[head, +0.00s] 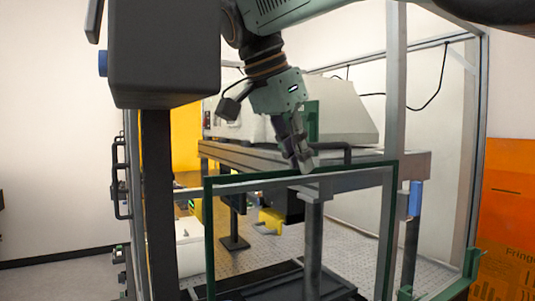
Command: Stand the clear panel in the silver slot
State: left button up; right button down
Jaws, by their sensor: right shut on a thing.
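The clear panel (300,174) is a see-through sheet with dark green edges. It stands upright in the middle of the head view, and its lower edge runs out of the picture. My right gripper (303,166) comes down from above and is shut on the panel's top edge near its middle. I cannot pick out the silver slot with certainty. My left gripper is not in view.
Behind the panel is a grey bench (365,160) with a pale instrument housing (345,112) on it. A metal post (396,75) rises at the right. An orange sheet (508,205) stands at the far right. A perforated surface (345,245) lies below.

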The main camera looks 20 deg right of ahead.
jog(key=shift+f+b, duration=0.3)
jog(key=shift+f, duration=0.15)
jog(key=c, duration=1.3)
grip_release()
jog(key=shift+s+a, duration=0.1)
jog(key=shift+f, duration=0.15)
jog(key=v, duration=0.7)
jog(key=shift+r, duration=0.35)
